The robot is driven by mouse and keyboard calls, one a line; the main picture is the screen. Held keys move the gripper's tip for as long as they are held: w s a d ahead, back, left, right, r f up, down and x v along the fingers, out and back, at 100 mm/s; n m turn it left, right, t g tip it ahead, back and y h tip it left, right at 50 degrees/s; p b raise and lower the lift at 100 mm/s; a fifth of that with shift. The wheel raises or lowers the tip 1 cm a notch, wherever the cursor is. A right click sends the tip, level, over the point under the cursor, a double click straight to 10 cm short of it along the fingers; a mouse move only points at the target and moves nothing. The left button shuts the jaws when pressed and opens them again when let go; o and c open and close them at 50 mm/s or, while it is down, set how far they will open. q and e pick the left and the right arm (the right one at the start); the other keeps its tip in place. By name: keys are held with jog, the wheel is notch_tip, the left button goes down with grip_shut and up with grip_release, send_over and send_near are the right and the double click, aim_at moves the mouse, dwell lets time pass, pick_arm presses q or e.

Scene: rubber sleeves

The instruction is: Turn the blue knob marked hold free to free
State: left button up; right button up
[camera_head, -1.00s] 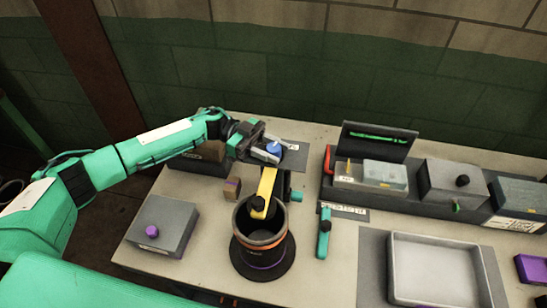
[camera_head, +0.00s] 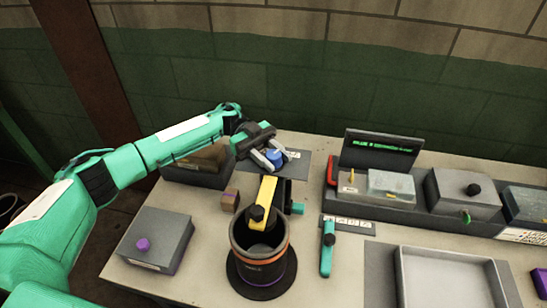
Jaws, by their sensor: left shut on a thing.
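The blue knob (camera_head: 275,156) stands on a dark grey plate (camera_head: 296,166) at the back of the table, with a small white label beside it. The label's words are too small to read. My left gripper (camera_head: 267,157) reaches in from the left and is shut on the blue knob, its fingers on either side of it. Part of the knob is hidden by the fingers. My right gripper is not in view.
A black pot (camera_head: 262,266) with a yellow-handled clamp (camera_head: 266,200) stands just in front of the knob. A grey box with a purple knob (camera_head: 143,244) is at left.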

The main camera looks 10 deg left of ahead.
pick_arm(q)
jog(key=o, duration=1)
jog(key=shift+c, duration=0.2)
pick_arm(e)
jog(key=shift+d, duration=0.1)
pick_arm(q)
jog(key=b+v, duration=0.5)
jog(key=v, duration=0.8)
jog(key=shift+w+a, duration=0.25)
jog(key=shift+w, duration=0.05)
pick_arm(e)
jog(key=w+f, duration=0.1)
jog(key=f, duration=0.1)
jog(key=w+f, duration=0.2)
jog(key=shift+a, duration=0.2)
